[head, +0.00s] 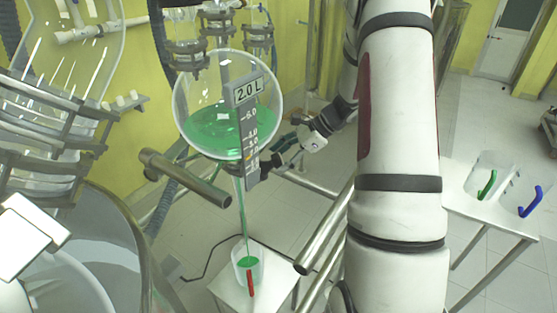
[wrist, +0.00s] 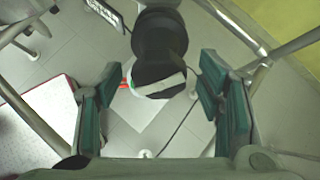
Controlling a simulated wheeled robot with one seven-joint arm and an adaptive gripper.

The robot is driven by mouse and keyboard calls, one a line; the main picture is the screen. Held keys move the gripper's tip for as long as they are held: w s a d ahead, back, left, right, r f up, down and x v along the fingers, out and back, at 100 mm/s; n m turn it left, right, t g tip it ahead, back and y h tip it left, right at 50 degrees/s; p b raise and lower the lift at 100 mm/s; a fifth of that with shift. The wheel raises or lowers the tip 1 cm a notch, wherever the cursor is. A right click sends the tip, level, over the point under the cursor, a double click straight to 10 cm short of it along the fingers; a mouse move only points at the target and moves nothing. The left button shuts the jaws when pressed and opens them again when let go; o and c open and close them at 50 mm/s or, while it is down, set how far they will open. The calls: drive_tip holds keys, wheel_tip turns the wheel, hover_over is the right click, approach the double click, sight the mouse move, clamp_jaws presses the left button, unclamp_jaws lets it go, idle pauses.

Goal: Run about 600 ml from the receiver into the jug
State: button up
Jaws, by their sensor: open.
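The receiver (head: 190,95) is a round glass vessel holding green liquid. Its scale plate (head: 247,125) reads 2.0 L at the top. A thin green stream (head: 241,205) runs from its outlet down into the jug (head: 240,272). The jug has a red handle and green liquid in it; I cannot read its level. My gripper (head: 273,160) is beside the receiver's outlet, below the bowl. In the wrist view its green-padded fingers (wrist: 160,88) stand apart on either side of the dark outlet fitting (wrist: 158,55), which mostly hides the jug.
The jug stands on a small white table (head: 225,290). Metal rails (head: 322,235) and a pipe end (head: 188,180) surround the receiver. A side table (head: 475,210) at right holds two jugs, with green (head: 487,185) and blue (head: 532,203) handles. Glass reactor parts crowd the left.

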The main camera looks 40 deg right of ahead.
drive_tip(key=shift+w+a+f, duration=0.3)
drive_tip(key=shift+a+f, duration=0.15)
drive_tip(key=shift+f, duration=0.05)
drive_tip(key=c, duration=1.2)
drive_tip(key=shift+m, duration=0.3)
drive_tip(key=m+g+y, duration=0.1)
drive_tip(key=m, duration=0.3)
drive_tip(key=shift+w+d+b, duration=0.1)
drive_tip(key=shift+b, duration=0.25)
drive_tip(key=m+y+b, duration=0.1)
drive_tip(key=m, duration=0.3)
drive_tip(key=shift+g, duration=0.4)
drive_tip(key=shift+m, duration=0.3)
